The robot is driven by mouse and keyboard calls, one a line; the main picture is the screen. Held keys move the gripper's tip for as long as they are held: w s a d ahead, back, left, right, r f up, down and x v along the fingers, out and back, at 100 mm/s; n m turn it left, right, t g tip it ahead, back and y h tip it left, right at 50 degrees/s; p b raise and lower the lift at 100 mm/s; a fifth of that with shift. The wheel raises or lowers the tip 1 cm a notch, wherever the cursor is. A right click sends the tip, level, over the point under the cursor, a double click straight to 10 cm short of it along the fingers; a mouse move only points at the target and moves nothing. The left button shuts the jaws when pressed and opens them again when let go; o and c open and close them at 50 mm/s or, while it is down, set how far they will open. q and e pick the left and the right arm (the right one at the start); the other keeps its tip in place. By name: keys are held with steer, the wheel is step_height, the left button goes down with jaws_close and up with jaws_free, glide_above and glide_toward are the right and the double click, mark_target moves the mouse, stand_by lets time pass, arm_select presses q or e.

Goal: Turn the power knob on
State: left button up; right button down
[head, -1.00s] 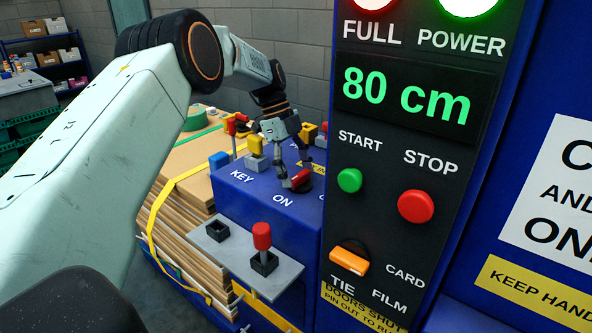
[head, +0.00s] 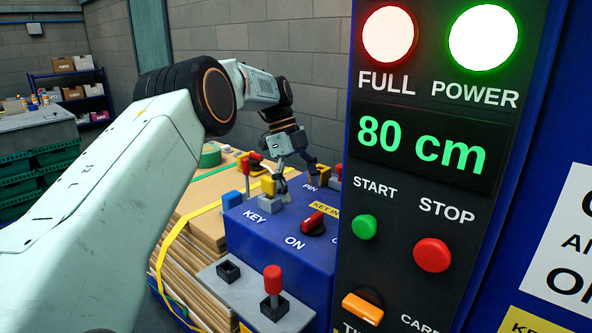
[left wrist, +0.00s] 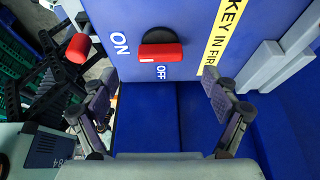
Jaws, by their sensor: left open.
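The red power knob (head: 313,223) sits on a round black base on the blue box (head: 262,222), between the ON label and a partly hidden label. The left wrist view shows the red knob (left wrist: 160,52) lying crosswise, with ON to its upper left and OFF just below it. I cannot tell for certain which label it points to. My left gripper (head: 299,179) is open and empty, above and behind the knob, apart from it. In the left wrist view its spread fingers (left wrist: 161,93) stand either side of and nearer than the knob. My right gripper is not in view.
A black panel (head: 398,193) rises close on the right with green START (head: 364,227) and red STOP (head: 432,255) buttons; its FULL and POWER lamps glow. Yellow (head: 269,186) and other red parts stand behind the knob. A red-topped lever (head: 273,279) stands in front.

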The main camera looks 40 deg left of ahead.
mark_target(313, 223)
arm_select(q)
steer(key=shift+v, duration=2.9)
steer(key=shift+d, duration=0.1)
steer(key=shift+f, duration=0.1)
steer(key=shift+x, duration=5.9)
